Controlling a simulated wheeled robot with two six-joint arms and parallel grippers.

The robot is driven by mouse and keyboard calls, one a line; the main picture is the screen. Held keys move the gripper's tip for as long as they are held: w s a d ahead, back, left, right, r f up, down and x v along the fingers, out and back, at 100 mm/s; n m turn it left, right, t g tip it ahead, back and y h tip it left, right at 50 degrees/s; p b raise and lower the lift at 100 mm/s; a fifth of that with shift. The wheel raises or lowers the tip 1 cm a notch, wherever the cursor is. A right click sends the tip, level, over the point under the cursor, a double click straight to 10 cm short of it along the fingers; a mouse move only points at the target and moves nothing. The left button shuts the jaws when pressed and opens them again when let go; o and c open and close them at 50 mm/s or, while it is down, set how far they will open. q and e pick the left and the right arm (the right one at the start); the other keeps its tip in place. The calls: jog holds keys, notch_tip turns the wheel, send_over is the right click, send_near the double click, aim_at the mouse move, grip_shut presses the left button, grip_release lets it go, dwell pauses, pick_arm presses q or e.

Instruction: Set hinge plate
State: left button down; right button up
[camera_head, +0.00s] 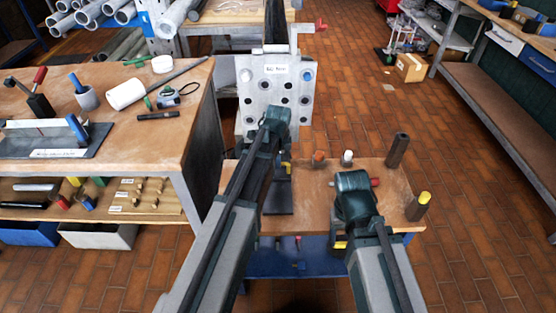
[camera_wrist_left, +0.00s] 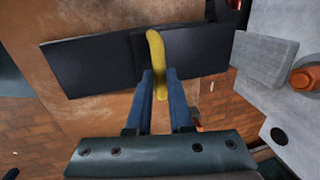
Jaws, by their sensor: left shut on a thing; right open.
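The hinge plate looks like a long black plate (camera_wrist_left: 85,68) with a seam across its middle and a yellow grip (camera_wrist_left: 156,50). It also shows in the head view (camera_head: 278,198), dark and upright in the picture, over the small wooden table. My left gripper (camera_wrist_left: 160,75) is shut on the yellow grip with its blue fingers. I cannot tell whether the plate touches the table. The grey flange plate (camera_head: 250,108) with several holes and a label stands behind the table, and part of it shows in the left wrist view (camera_wrist_left: 262,95). My right gripper (camera_head: 355,185) is open over the table's right side.
The small table (camera_head: 325,205) holds an orange piece (camera_head: 319,157), a white-topped piece (camera_head: 347,157) and a red piece (camera_head: 375,182). A dark post (camera_head: 398,150) and a yellow-topped post (camera_head: 420,205) stand at its right edge. A cluttered workbench (camera_head: 185,100) is at left. Open tiled floor lies to the right.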

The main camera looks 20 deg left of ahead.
pick_arm(q)
jog(key=s, duration=0.2)
jog(key=s+d, duration=0.1)
jog(key=s, duration=0.2)
jog(key=s+d, duration=0.1)
jog(key=s, duration=0.1)
jog(key=shift+s+d, duration=0.1)
jog(key=shift+s, duration=0.15)
jog(key=c, duration=0.8)
grip_release()
pick_arm(e)
jog(key=shift+s+d, duration=0.1)
jog(key=shift+s, duration=0.3)
pick_arm(q)
jog(key=r+p, duration=0.4)
jog(key=s+r+p, duration=0.1)
jog(key=r+p, duration=0.4)
jog(key=s+r+p, duration=0.1)
jog(key=r+p, duration=0.3)
jog(key=shift+s+d+r, duration=0.25)
jog(key=shift+d, duration=0.1)
pick_arm(e)
notch_tip(320, 180, up, 14)
jog(key=shift+f, duration=0.2)
